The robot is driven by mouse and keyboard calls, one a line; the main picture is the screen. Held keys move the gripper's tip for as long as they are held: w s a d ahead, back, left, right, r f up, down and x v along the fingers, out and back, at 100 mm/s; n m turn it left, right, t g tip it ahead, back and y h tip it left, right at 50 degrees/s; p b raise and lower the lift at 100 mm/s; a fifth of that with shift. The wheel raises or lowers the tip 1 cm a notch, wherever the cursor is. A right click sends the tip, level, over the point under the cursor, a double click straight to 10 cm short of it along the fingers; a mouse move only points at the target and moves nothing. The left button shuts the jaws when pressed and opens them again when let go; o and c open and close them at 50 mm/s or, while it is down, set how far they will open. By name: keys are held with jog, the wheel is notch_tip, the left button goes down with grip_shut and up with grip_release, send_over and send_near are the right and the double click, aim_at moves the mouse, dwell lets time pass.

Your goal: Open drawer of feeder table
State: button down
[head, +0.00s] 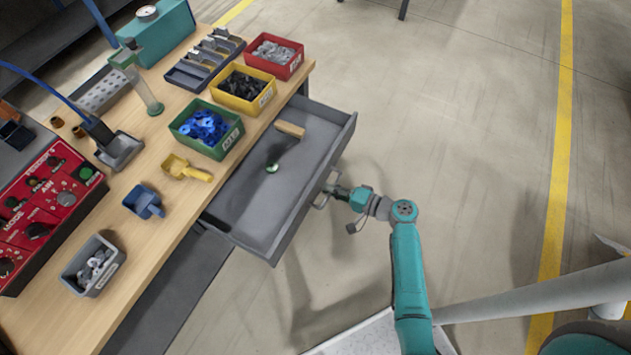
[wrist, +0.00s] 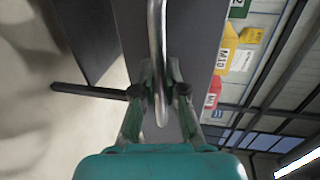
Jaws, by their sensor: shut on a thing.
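The grey drawer (head: 238,205) of the feeder table (head: 165,225) stands well out from under the wooden top. A wooden-handled item (head: 290,129) and a small green and white round thing (head: 272,168) lie inside it. My gripper (head: 329,192) is at the drawer's front, at its metal bar handle. In the wrist view the handle (wrist: 157,50) runs between the two fingers of my gripper (wrist: 160,92), which are shut on it. The drawer front (wrist: 195,45) shows behind the handle.
On the table top are a green bin (head: 207,128) of blue parts, a yellow bin (head: 243,88), a red bin (head: 273,56), a grey bin (head: 93,265), scoops and a red control panel (head: 50,210). The floor to the right (head: 470,130) is clear.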

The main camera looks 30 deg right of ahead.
jog(key=shift+f+v, duration=0.2)
jog(key=shift+v, duration=0.65)
jog(key=shift+f+v, duration=0.15)
jog(key=shift+v, duration=0.7)
jog(key=c, duration=1.2)
grip_release()
jog(key=v, duration=1.2)
